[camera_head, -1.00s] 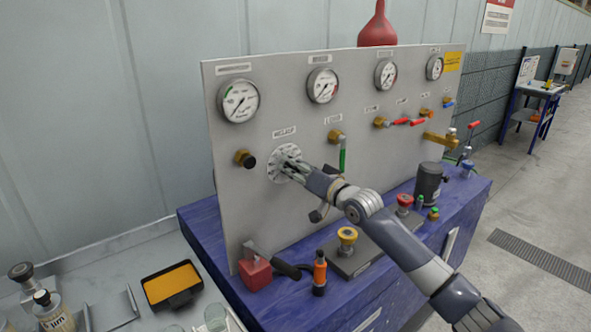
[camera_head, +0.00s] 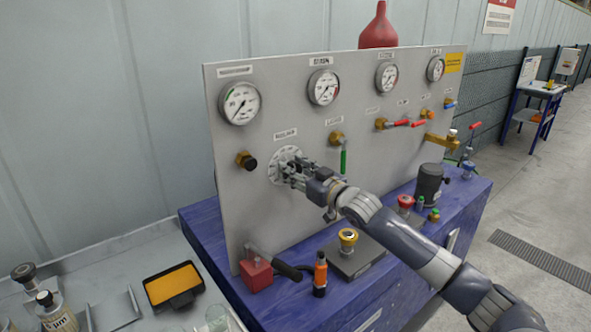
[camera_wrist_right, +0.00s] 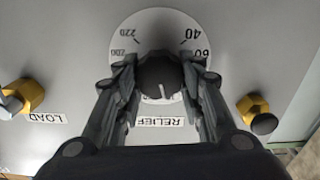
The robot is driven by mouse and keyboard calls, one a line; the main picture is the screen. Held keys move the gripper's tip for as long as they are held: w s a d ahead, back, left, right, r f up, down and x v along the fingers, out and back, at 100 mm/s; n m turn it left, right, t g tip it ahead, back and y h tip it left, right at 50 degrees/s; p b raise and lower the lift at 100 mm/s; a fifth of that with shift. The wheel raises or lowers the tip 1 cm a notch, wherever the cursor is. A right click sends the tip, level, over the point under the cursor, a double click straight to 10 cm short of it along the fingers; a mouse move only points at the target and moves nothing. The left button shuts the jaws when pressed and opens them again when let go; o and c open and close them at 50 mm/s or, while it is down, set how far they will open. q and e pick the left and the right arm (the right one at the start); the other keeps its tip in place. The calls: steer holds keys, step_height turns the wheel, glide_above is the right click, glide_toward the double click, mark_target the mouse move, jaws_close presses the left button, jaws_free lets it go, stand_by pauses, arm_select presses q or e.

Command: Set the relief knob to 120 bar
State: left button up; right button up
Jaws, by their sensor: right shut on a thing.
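The relief knob (camera_wrist_right: 160,78) is a dark round knob with a pale pointer line, in front of a white numbered dial (camera_wrist_right: 150,27). The dial also shows in the head view (camera_head: 283,153), low on the left half of the grey panel. My right gripper (camera_head: 289,171) is at the dial, with its two fingers shut on opposite sides of the knob in the right wrist view (camera_wrist_right: 161,74). The numbers 220, 200, 40 and 60 show there; the fingers and palm hide the rest. The RELIEF label (camera_wrist_right: 167,122) reads upside down. My left gripper is out of view.
Pressure gauges line the panel top, the nearest (camera_head: 240,103) above left of the dial. A brass fitting with a black cap (camera_head: 246,160) is left of the dial. A green-handled valve (camera_head: 343,158) is close on the right. A red block (camera_head: 256,274) stands below.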

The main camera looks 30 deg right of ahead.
stand_by(0.4)
steer(key=o, duration=1.1)
steer(key=shift+s+d, duration=0.15)
steer(key=shift+s, duration=1.85)
steer(key=shift+s+d, duration=0.15)
steer(key=shift+s, duration=1.8)
steer(key=shift+s+d, duration=0.15)
steer(key=shift+s, duration=1.85)
